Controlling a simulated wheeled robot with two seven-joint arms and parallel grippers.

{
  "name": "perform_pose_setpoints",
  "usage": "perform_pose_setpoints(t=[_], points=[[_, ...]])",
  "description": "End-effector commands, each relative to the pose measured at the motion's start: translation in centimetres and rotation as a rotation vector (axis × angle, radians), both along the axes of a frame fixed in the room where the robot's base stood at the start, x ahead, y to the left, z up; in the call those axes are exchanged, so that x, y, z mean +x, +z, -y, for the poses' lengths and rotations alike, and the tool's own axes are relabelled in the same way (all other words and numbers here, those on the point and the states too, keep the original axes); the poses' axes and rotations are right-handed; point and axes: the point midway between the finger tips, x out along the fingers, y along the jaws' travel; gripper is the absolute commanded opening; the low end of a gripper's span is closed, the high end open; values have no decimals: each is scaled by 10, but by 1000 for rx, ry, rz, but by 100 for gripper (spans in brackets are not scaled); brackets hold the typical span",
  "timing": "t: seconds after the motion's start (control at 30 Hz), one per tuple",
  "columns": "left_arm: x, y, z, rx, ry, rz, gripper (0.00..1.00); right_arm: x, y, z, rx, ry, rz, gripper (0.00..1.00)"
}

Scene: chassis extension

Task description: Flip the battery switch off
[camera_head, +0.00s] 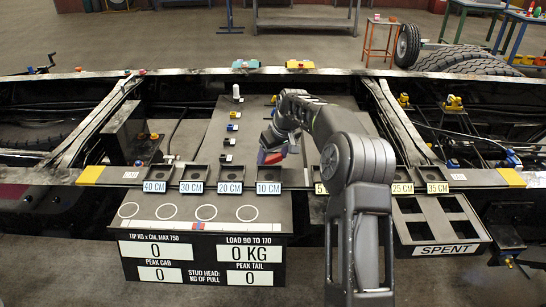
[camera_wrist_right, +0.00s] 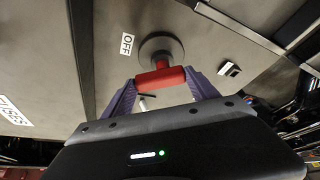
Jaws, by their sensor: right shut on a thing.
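The battery switch shows in the right wrist view as a red T-shaped handle (camera_wrist_right: 160,79) on a dark round base (camera_wrist_right: 160,48), set on a grey panel. A white OFF label (camera_wrist_right: 127,44) is on the panel to the left of the base. My right gripper (camera_wrist_right: 161,84) has its two purple-grey fingers on either side of the handle's crossbar and is shut on it. In the head view my right gripper (camera_head: 272,148) reaches down at the grey panel, and a bit of red shows at its fingers; the arm hides most of the switch. My left gripper is not in view.
A SPENT bin (camera_head: 447,250) stands at front right. Readout boards (camera_head: 200,262) hang at front left. Black chassis rails (camera_head: 45,85) lie beyond.

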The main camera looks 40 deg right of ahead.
Motion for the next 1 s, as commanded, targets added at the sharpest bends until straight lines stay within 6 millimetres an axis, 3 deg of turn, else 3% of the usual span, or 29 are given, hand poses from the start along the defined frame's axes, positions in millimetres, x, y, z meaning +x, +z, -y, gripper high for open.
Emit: perform_pose_setpoints(t=[0.7,1.0], points=[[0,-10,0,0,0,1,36,-1,1,-6,-2,-472,3,28],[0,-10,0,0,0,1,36,-1,1,-6,-2,-585,4,28]])
